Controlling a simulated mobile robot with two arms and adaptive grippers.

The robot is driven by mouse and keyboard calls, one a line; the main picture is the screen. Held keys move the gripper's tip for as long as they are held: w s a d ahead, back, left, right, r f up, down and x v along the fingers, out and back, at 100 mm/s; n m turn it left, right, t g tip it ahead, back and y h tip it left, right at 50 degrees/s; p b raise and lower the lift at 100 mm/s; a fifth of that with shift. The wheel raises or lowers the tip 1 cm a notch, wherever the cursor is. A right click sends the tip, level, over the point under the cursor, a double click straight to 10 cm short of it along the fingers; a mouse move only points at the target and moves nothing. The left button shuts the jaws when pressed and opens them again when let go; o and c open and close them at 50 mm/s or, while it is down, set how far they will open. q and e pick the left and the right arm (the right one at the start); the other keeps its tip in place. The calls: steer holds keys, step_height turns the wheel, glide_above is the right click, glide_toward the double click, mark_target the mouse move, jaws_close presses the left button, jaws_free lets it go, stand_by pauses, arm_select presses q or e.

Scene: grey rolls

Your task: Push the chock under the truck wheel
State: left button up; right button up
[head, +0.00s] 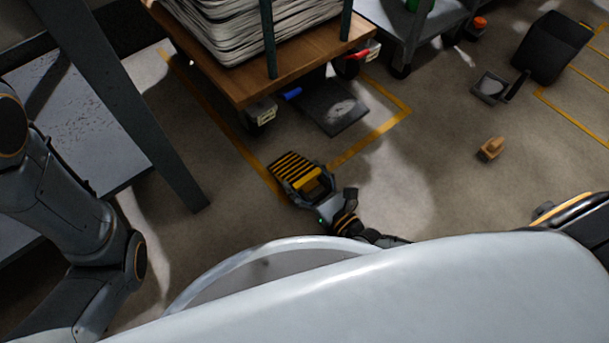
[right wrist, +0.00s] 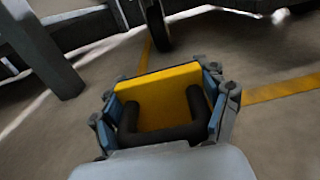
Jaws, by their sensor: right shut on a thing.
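The chock (head: 291,166) is a yellow wedge with black stripes and a black handle. My right gripper (head: 313,187) is shut on it, low over the floor or on it; I cannot tell which. In the right wrist view the chock (right wrist: 160,92) sits between both fingers (right wrist: 163,108), with the handle toward me. The truck (head: 300,55) has a wooden deck with stacked grey material. Its near wheel (head: 262,113) is partly hidden under the deck corner. The dark wheel (right wrist: 157,25) stands beyond the chock in the right wrist view, with a gap between. My left gripper is out of view.
Yellow floor lines (head: 368,137) mark a bay around the truck. A dark plate (head: 333,106) lies by the truck's edge. A grey metal bench (head: 75,130) stands left. A small tan object (head: 491,149) and a black object (head: 551,47) are at right. The floor between is clear.

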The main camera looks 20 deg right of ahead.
mark_target(305, 175)
steer(key=o, duration=1.6)
steer(key=shift+o, duration=0.2)
steer(key=shift+f, duration=0.15)
step_height(305, 175, up, 10)
steer(key=shift+r, duration=0.1)
